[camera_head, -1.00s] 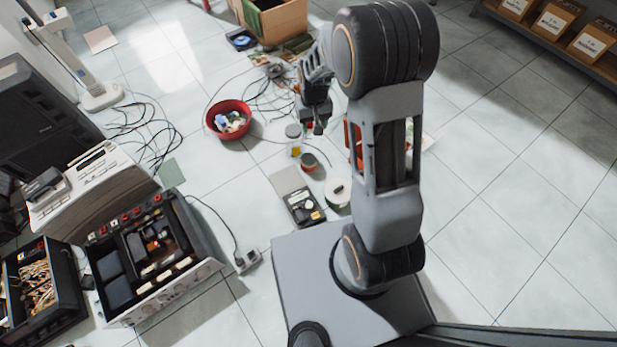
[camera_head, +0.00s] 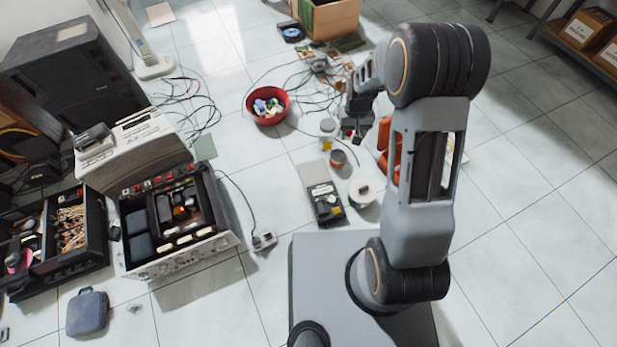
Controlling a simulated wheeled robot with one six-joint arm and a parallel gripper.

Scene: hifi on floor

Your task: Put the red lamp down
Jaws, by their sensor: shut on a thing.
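My gripper (camera_head: 354,136) points down over the floor, left of my upper arm. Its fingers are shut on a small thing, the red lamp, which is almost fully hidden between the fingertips. I cannot make out its shape or tilt. The fingertips appear just right of a small jar with a yellow lower part (camera_head: 327,143) and above a small open tin (camera_head: 338,158). I cannot tell how far the held thing is from the floor.
A red bowl (camera_head: 284,112) of small items stands left of the gripper, with loose cables behind. A white round container (camera_head: 362,188), a black device (camera_head: 327,207) and a partly hidden orange-red object (camera_head: 384,140) are close by. Floor at the right is clear.

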